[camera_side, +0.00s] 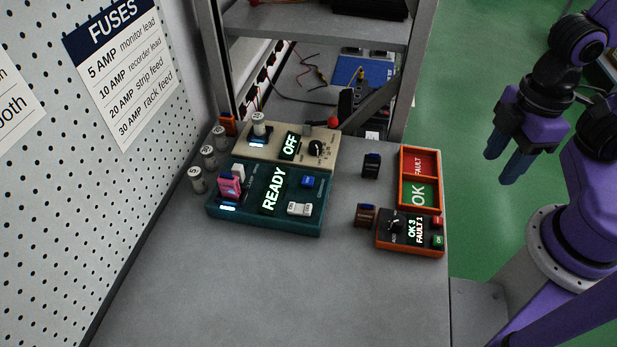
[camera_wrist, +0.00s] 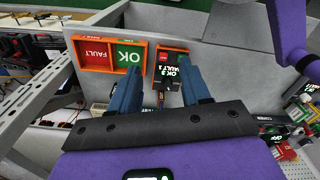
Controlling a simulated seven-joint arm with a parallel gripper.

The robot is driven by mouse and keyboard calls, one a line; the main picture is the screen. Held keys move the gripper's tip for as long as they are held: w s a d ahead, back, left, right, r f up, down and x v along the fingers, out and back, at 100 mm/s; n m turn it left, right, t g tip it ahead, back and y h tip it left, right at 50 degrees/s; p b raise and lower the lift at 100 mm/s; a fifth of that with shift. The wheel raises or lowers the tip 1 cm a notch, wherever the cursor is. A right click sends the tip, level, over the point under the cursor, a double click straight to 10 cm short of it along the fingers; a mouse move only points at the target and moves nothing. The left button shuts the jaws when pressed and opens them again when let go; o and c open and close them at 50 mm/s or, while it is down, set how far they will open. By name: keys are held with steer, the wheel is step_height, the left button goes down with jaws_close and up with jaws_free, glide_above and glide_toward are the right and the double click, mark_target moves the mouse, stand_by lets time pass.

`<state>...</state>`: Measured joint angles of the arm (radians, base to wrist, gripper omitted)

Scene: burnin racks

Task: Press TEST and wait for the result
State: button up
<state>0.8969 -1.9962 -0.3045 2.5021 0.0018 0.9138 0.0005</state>
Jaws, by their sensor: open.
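The teal test box (camera_side: 262,222) stands on the grey bench in the side view. Its display (camera_side: 273,190) reads READY. A blue button (camera_side: 308,181) sits at its upper right and white buttons (camera_side: 299,208) at its lower right; their labels are too small to read. A pink part (camera_side: 229,185) stands at the box's left end, beside a lit strip. My gripper (camera_side: 509,156) is open and empty, off the bench's right edge and well apart from the box. Its blue fingers also show in the wrist view (camera_wrist: 160,88).
A beige box (camera_side: 330,157) behind reads OFF. An orange tray (camera_side: 402,180) has FAULT and OK bays; an orange counter box (camera_side: 384,246) reads OK 3, FAULT 1. A black module (camera_side: 371,166) and brown module (camera_side: 365,214) stand nearby. Several capped cylinders (camera_side: 198,180) line the left. The front bench is clear.

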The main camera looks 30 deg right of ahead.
jaws_close()
stand_by(1.6)
